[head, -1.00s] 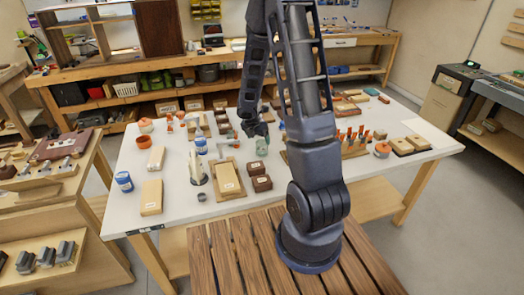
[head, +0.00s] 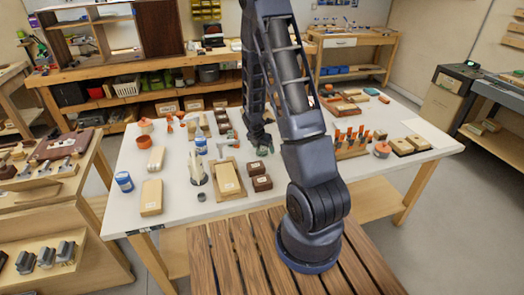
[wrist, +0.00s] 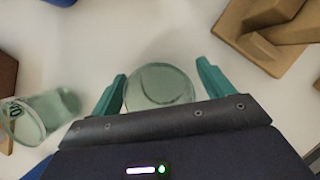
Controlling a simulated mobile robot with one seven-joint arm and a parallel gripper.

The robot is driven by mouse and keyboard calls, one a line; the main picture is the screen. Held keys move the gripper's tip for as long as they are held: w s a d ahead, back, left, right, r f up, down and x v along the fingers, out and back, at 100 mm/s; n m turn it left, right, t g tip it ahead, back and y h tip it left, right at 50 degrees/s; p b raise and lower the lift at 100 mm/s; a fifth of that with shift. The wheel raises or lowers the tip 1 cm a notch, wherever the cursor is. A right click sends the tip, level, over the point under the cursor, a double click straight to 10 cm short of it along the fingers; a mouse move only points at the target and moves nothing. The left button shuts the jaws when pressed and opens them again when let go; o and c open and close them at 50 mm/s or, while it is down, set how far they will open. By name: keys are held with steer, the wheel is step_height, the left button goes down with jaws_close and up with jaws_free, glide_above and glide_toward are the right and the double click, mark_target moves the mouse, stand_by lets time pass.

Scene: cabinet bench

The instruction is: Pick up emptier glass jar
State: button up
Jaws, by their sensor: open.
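In the wrist view, a clear greenish glass jar (wrist: 158,88) stands between the two teal fingers of my open gripper (wrist: 161,70). One finger is on each side of the jar, and I see no firm grip on it. A second greenish glass jar (wrist: 38,114) with a dark printed mark is at the left, outside the fingers. How full either jar is cannot be told clearly. In the head view my gripper (head: 260,140) is low over the middle of the white table, and the jar at it is mostly hidden.
The white table (head: 170,215) is crowded. Dark brown boxes (head: 260,176) and a tray with a tan block (head: 228,180) stand in front of the gripper. A spray bottle (head: 200,142) is to the left. A tan wooden piece (wrist: 265,32) is close at the right.

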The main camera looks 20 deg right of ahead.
steer(key=shift+f, duration=0.1)
steer(key=c, duration=1.1)
steer(key=shift+r, duration=0.2)
steer(key=shift+r, duration=9.7)
